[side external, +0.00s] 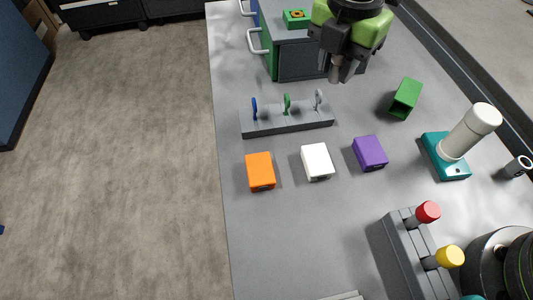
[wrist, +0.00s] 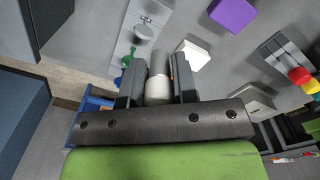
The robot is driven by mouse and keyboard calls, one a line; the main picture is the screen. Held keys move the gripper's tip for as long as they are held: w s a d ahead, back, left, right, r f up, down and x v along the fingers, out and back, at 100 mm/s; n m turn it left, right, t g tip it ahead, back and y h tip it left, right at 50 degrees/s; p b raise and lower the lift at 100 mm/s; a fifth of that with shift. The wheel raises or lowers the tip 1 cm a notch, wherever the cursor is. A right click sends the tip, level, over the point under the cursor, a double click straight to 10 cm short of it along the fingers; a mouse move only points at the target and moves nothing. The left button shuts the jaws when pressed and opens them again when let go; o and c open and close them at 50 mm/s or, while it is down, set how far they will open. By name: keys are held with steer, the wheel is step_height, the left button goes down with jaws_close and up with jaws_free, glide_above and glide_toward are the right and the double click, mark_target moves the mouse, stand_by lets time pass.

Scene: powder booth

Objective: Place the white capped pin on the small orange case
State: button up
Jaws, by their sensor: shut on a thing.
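My gripper (side external: 343,70) is in the air at the top of the side view, behind the rack of discs and well away from the orange case. In the wrist view my gripper (wrist: 158,85) is shut on the white capped pin (wrist: 158,91), a white cylinder with a grey shaft pointing away from the palm. In the side view the pin's grey end (side external: 335,75) shows below the fingers; its white cap is hidden. The small orange case (side external: 260,171) lies on the grey table at the left of a row of cases, its top bare.
A white case (side external: 317,161) and a purple case (side external: 370,152) lie right of the orange one. A grey rack (side external: 290,121) with upright discs stands behind them. A grey block (side external: 397,262) holds red- and yellow-capped pins. The table in front of the orange case is clear.

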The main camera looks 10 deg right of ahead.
steer(key=s+a+r+n, duration=0.1)
steer(key=s+a, duration=0.3)
steer(key=a, duration=0.3)
steer(key=s+a+r, duration=0.1)
steer(key=s+a, duration=0.4)
steer(key=a, duration=0.2)
glide_above(260, 168)
step_height(260, 168, down, 5)
steer(key=shift+f, duration=2.5)
steer(key=shift+f, duration=0.1)
steer(key=o, duration=1)
steer(key=shift+c, duration=0.2)
step_height(260, 168, up, 12)
steer(key=shift+d+r, duration=0.1)
steer(key=shift+r, duration=0.15)
